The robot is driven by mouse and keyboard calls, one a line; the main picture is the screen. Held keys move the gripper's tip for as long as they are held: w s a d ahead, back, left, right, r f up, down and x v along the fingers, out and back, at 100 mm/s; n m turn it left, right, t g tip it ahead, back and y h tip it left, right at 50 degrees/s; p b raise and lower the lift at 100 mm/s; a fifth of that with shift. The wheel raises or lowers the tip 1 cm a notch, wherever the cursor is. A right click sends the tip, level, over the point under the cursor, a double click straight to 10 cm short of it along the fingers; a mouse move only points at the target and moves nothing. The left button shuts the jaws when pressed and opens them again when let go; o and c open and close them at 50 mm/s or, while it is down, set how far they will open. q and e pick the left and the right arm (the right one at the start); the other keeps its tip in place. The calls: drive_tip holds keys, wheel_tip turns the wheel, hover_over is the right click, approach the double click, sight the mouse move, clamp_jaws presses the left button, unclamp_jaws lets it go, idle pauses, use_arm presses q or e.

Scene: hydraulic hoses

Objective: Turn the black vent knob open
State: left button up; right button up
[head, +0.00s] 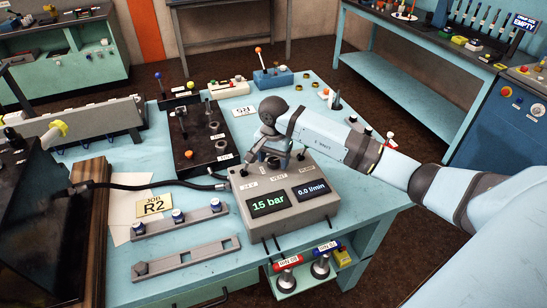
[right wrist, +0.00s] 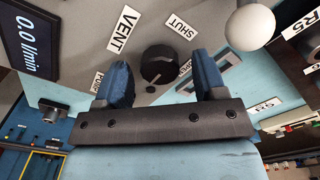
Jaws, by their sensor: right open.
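The black vent knob (right wrist: 159,64) shows in the right wrist view on the top of the grey test box, close to the labels VENT and SHUT. An OPEN label (right wrist: 185,68) is partly hidden behind a finger. My right gripper (right wrist: 161,62) is open, its two blue-padded fingers one on each side of the knob, with gaps showing. I cannot tell how deep the fingers reach. In the head view the right gripper (head: 276,157) is over the back of the grey box (head: 300,214), and hides the knob. The displays read 15 bar and 0.0 l/min. My left gripper is not in view.
A white ball (right wrist: 250,27) stands near the right finger in the right wrist view. A black valve block (head: 195,135) is left of the box, and a black hose (head: 140,187) runs to the box. Red and blue handles (head: 288,262) sit at the front edge.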

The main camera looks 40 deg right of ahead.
drive_tip(key=shift+c, duration=0.4)
drive_tip(key=c, duration=0.8)
drive_tip(key=shift+f+m+b, duration=0.15)
drive_tip(key=shift+m+b, duration=0.75)
drive_tip(key=shift+b, duration=0.2)
drive_tip(key=shift+c, duration=0.2)
drive_tip(key=m+b, duration=0.1)
drive_tip(key=m, duration=0.1)
drive_tip(key=shift+m+b, duration=0.3)
drive_tip(key=shift+b, duration=0.1)
drive_tip(key=m+b, duration=0.1)
drive_tip(key=m, duration=0.2)
drive_tip(key=shift+m, duration=0.3)
drive_tip(key=m+b, duration=0.1)
drive_tip(key=m, duration=0.2)
drive_tip(key=shift+m+b, duration=0.3)
drive_tip(key=shift+b, duration=0.1)
drive_tip(key=m, duration=0.2)
drive_tip(key=shift+m+b, duration=0.3)
drive_tip(key=shift+m, duration=0.1)
drive_tip(key=shift+m+b, duration=0.35)
drive_tip(key=shift+m, duration=1.45)
drive_tip(key=shift+r, duration=0.2)
